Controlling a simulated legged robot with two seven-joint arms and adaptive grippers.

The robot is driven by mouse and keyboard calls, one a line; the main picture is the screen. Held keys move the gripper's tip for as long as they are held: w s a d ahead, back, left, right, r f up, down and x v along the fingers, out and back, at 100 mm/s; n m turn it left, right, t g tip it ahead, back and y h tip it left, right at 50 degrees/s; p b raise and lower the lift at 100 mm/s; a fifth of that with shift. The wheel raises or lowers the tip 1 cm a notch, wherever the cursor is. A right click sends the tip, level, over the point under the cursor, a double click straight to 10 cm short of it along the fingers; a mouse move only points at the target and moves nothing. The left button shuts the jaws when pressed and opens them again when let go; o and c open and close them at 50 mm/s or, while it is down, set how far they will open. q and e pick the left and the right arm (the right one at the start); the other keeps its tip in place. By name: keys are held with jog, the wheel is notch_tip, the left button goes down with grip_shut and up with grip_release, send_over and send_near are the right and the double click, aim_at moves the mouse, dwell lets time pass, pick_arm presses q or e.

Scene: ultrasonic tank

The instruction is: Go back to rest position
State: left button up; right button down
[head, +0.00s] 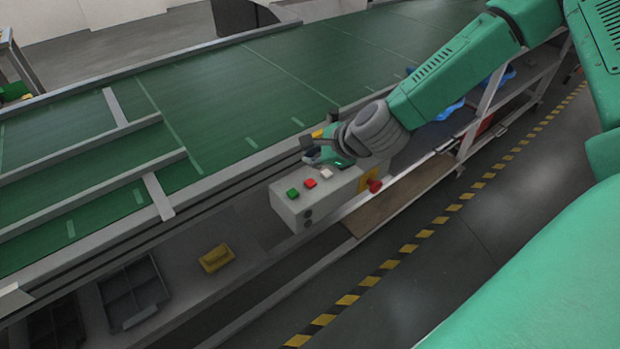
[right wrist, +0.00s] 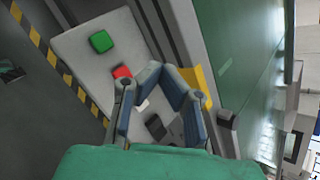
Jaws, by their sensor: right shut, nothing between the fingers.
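My right gripper (head: 318,155) is over the far end of a grey control box (head: 290,208) at the conveyor's edge. In the right wrist view the blue-padded fingertips (right wrist: 162,72) come together with nothing between them, above the box face. The box has a green button (head: 293,193), a red button (head: 310,183) and a white button (head: 327,173). The green button (right wrist: 101,41) and red button (right wrist: 121,72) also show in the right wrist view. Whether the fingers touch the box cannot be told. My left gripper is not in view.
The green conveyor (head: 230,90) runs behind the box. A red knob (head: 375,186) sticks out at the box's right end. A yellow bin (head: 216,257) and a grey tray (head: 133,292) lie on the lower shelf. Beyond the striped floor line (head: 408,248), floor is open.

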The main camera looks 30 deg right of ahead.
dwell(0.6)
jog(key=s+a+f+n, duration=0.1)
jog(key=s+f+n+g, duration=0.1)
jog(key=s+f, duration=0.1)
jog(key=s+a+f+n, duration=0.1)
jog(key=s+f+n, duration=0.1)
jog(key=shift+a+g, duration=0.3)
jog(key=s+f+n+g+h, duration=0.1)
jog(key=s+f+n+g, duration=0.4)
jog(key=s+n, duration=0.7)
jog(key=s+f+n+g+h, duration=0.2)
jog(key=s+f+n, duration=0.55)
jog(key=s, duration=0.85)
jog(key=w+f+b, duration=0.3)
jog(key=f+b, duration=0.6)
jog(key=b, duration=0.1)
jog(key=shift+a+n, duration=0.45)
jog(key=shift+w+r, duration=0.1)
jog(key=shift+r, duration=0.05)
